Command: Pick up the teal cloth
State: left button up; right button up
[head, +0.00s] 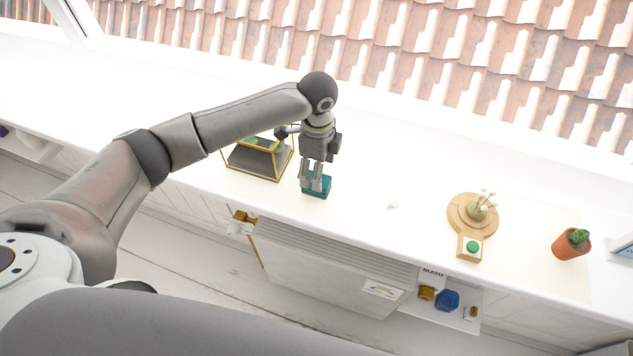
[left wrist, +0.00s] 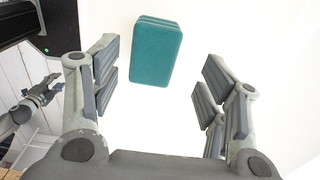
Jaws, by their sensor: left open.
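The teal cloth (head: 318,190) is a small folded block on the white desk, near its front edge. In the left wrist view the cloth (left wrist: 153,54) lies ahead of the fingers, roughly midway between them and a bit left. My left gripper (head: 314,184) points down over the cloth and hides part of it in the head view. The left gripper (left wrist: 165,85) is open, with nothing between its fingers. A dark gripper that looks like my right one (left wrist: 40,92) shows small at the left of the wrist view; its jaws are unclear.
A gold-framed glass case (head: 258,160) with a dark base stands just left of the cloth. A radiator (head: 330,265) is below the front edge.

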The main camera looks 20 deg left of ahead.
pick_arm(q)
jog(key=f, duration=0.1)
jog(key=f+p, duration=0.1)
jog(key=f, duration=0.3)
jog(key=shift+s, duration=0.35)
jog(key=c, duration=1)
